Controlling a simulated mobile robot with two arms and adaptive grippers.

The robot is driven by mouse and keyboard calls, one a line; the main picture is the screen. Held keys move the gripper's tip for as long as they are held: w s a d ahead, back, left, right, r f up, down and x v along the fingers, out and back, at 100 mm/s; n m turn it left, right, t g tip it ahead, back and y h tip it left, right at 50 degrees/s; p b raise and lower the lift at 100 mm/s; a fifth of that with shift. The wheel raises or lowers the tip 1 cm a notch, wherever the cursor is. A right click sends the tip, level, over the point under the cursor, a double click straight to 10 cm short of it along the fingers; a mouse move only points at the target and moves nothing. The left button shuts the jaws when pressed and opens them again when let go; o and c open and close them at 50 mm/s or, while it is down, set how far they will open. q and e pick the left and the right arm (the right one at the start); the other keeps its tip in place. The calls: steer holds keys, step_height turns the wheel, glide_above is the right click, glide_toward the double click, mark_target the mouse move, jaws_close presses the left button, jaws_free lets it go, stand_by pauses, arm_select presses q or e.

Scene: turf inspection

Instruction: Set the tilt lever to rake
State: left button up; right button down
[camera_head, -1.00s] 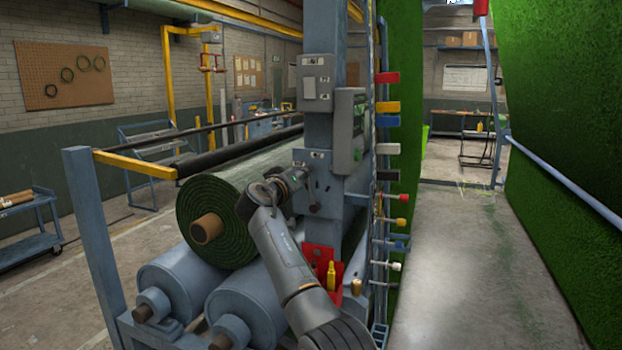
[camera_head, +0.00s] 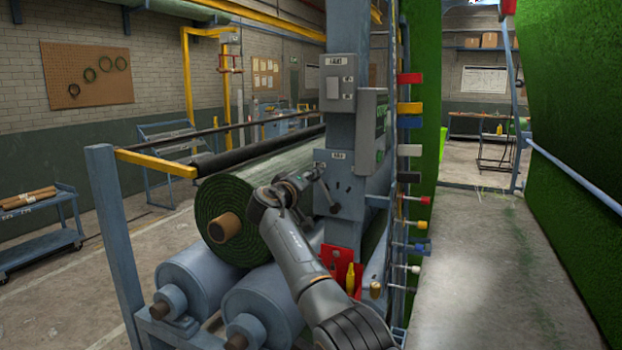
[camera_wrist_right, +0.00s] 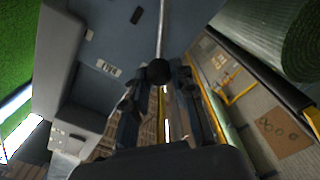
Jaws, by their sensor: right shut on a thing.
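The fingers (camera_wrist_right: 158,85) also show in the wrist view. Small white labels (camera_head: 337,156) on the post are too small to read. My left gripper is not in view.
A control box (camera_head: 371,127) and a switch box (camera_head: 338,82) sit above the lever. A red holder (camera_head: 338,265) with a yellow tool is below. A turf roll (camera_head: 236,205) lies on rollers to the left. The aisle (camera_head: 470,270) at right is clear.

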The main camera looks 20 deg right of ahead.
steer(key=c, duration=1.2)
jaws_free()
steer(key=shift+o, duration=0.6)
steer(key=shift+w+d+f, duration=0.15)
steer(key=shift+w, duration=0.05)
steer(key=v, duration=1.2)
steer(key=shift+f, duration=0.1)
